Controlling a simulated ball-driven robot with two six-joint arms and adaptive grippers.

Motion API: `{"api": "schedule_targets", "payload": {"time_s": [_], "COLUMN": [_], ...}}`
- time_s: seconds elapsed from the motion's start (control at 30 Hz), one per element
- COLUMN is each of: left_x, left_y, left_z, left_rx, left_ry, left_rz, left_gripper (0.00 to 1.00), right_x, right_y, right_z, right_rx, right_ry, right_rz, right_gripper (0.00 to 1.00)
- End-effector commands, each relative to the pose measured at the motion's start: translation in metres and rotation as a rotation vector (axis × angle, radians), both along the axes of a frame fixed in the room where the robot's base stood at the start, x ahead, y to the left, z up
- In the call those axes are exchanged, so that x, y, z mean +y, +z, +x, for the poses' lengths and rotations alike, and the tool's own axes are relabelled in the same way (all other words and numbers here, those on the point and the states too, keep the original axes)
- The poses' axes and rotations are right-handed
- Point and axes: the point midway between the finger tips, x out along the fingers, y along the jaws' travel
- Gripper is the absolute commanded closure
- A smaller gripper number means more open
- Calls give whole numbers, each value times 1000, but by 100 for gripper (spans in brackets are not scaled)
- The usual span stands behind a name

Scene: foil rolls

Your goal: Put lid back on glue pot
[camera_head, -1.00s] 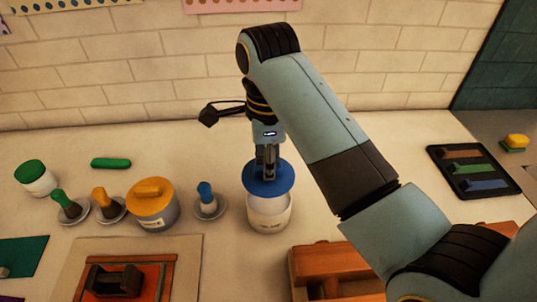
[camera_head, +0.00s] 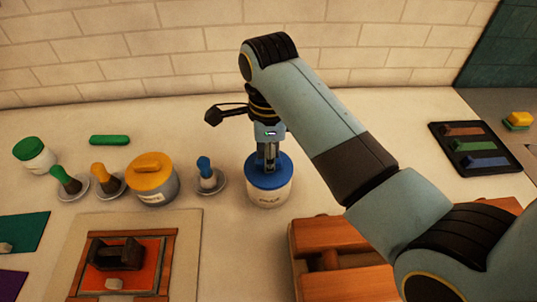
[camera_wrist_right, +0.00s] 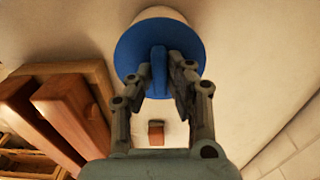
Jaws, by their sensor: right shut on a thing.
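The glue pot (camera_head: 268,197) is a white tub standing upright on the bench, right of the blue-handled stamp. The blue lid (camera_head: 284,178) covers the pot's top and looks level there; whether it is fully seated I cannot tell. My right gripper (camera_head: 269,163) points down from above and is shut on the lid's upright handle. In the right wrist view the blue lid (camera_wrist_right: 133,52) shows with its handle (camera_wrist_right: 159,70) between the fingers of my gripper (camera_wrist_right: 168,80), and a sliver of the white pot (camera_wrist_right: 160,13) behind it. My left gripper is not in view.
An orange-lidded pot (camera_head: 152,182), a green-lidded jar (camera_head: 34,154) and stamps such as the blue-handled one (camera_head: 207,173) stand to the left. A wooden block (camera_head: 335,236) lies in front at right. A dark tray (camera_head: 474,148) is at far right. Bench behind the pot is clear.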

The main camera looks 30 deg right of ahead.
Motion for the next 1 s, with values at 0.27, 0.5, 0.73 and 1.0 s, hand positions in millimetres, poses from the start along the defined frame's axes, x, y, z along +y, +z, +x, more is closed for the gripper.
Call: {"api": "schedule_targets", "payload": {"time_s": [0.27, 0.5, 0.73, 1.0], "left_x": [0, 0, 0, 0], "left_y": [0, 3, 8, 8], "left_z": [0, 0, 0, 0], "left_rx": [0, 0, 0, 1], "left_ry": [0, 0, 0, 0], "left_rz": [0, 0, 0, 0], "left_gripper": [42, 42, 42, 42], "right_x": [0, 0, 0, 0], "right_y": [0, 1, 2, 1], "right_z": [0, 0, 0, 0], "right_rx": [0, 0, -1, 0], "right_ry": [0, 0, 0, 0], "right_rz": [0, -1, 0, 0], "right_gripper": [100, 100, 100, 100]}}
